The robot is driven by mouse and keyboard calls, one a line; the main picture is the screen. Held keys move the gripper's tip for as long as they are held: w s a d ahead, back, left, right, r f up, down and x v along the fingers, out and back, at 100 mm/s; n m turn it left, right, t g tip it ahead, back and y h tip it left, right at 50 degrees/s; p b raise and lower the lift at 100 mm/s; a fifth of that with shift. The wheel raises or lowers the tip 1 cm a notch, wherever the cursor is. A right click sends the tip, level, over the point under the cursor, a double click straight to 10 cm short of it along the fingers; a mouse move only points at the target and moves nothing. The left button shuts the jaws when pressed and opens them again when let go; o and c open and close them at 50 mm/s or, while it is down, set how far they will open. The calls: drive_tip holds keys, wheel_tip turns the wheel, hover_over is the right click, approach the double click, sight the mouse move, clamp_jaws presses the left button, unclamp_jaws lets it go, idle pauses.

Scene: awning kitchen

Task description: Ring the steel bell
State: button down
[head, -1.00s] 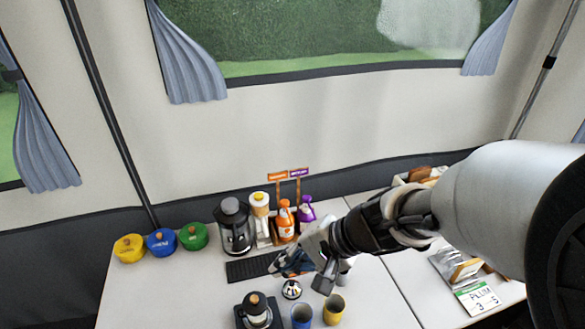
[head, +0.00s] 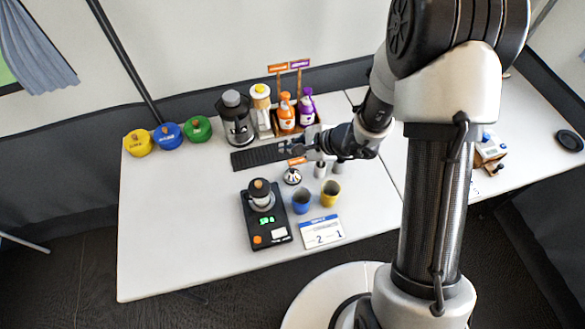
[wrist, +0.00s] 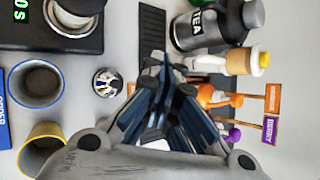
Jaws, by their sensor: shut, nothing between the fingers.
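The steel bell (head: 292,176), a small shiny dome, stands on the white table in the head view, behind the blue cup. It also shows in the wrist view (wrist: 108,83), left of the fingers. My gripper (head: 297,148) is above the table, close behind the bell in the head picture. In the wrist view, its dark fingers (wrist: 165,75) are closed together and empty. They appear apart from the bell; their height above the table is hard to judge.
A blue cup (head: 301,201) and yellow cup (head: 330,193) stand in front of the bell. A black scale (head: 266,228) bears a jar at left. A dark mat (head: 262,155), a tea canister (head: 236,118) and bottles (head: 286,112) stand behind. The front left table is clear.

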drive_tip(key=b, duration=0.5)
hover_over(292, 175)
wheel_tip(292, 175, down, 8)
drive_tip(key=shift+w+r, duration=0.1)
drive_tip(key=shift+f+b, duration=0.45)
drive_tip(key=shift+f, duration=0.2)
idle(0.7)
drive_tip(key=shift+f+b, duration=0.3)
drive_tip(key=shift+b, duration=0.45)
drive_tip(key=shift+f+b, duration=0.3)
idle(0.3)
drive_tip(key=shift+r, duration=0.1)
drive_tip(key=shift+r+p, duration=0.3)
drive_tip(key=shift+r, duration=0.4)
drive_tip(key=shift+r, duration=0.1)
